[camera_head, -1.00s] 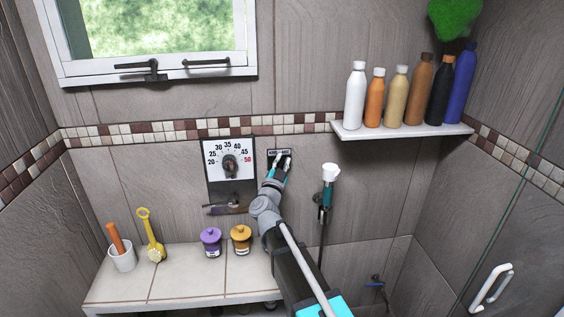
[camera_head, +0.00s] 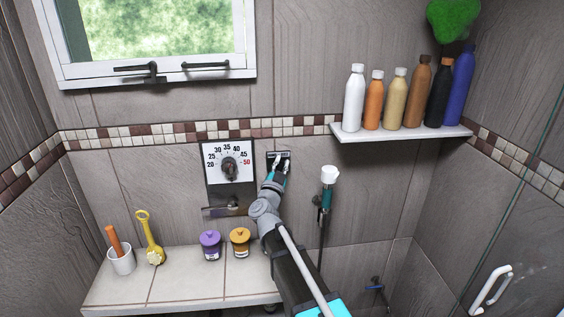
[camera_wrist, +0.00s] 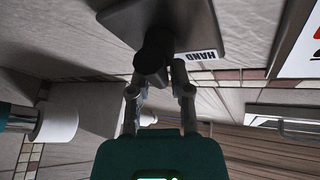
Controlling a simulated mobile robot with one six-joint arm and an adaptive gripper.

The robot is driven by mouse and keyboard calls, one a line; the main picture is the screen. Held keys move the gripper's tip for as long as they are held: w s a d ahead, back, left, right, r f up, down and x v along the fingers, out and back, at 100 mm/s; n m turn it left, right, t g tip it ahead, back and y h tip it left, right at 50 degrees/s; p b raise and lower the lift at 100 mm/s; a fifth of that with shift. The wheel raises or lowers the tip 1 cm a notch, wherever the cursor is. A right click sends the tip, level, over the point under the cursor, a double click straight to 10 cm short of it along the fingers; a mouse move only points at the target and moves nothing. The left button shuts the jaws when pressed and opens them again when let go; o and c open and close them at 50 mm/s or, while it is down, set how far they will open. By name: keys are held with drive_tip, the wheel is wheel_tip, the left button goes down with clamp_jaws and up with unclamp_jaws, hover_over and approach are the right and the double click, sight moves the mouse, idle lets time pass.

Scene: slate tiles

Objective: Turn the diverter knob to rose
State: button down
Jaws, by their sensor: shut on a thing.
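The diverter plate (camera_head: 284,154) is a small dark-edged panel on the wall, right of the temperature dial. My gripper (camera_head: 276,164) reaches up to it and covers most of it in the head view. In the wrist view, the dark diverter knob (camera_wrist: 153,56) stands out from the plate (camera_wrist: 205,22), with a label reading HAND (camera_wrist: 203,55) beside it. My gripper's two fingers (camera_wrist: 158,80) are closed on the knob, one on each side. The rose label and the knob's exact pointing direction cannot be made out.
The temperature dial (camera_head: 229,163) is just left of my gripper. A hand shower (camera_head: 327,190) hangs close on its right. A shelf (camera_head: 400,137) with several bottles is at upper right. Two jars (camera_head: 211,246) (camera_head: 240,243) stand on the bench (camera_head: 180,284) below.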

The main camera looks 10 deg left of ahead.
drive_tip(key=shift+a, duration=0.15)
drive_tip(key=c, duration=0.6)
unclamp_jaws()
drive_tip(key=shift+s, duration=0.2)
drive_tip(key=s, duration=0.4)
drive_tip(key=s+a, duration=0.1)
drive_tip(key=s, duration=0.4)
drive_tip(key=s+a, duration=0.1)
drive_tip(key=s, duration=0.4)
drive_tip(key=shift+s+a, duration=0.1)
drive_tip(key=shift+a, duration=0.05)
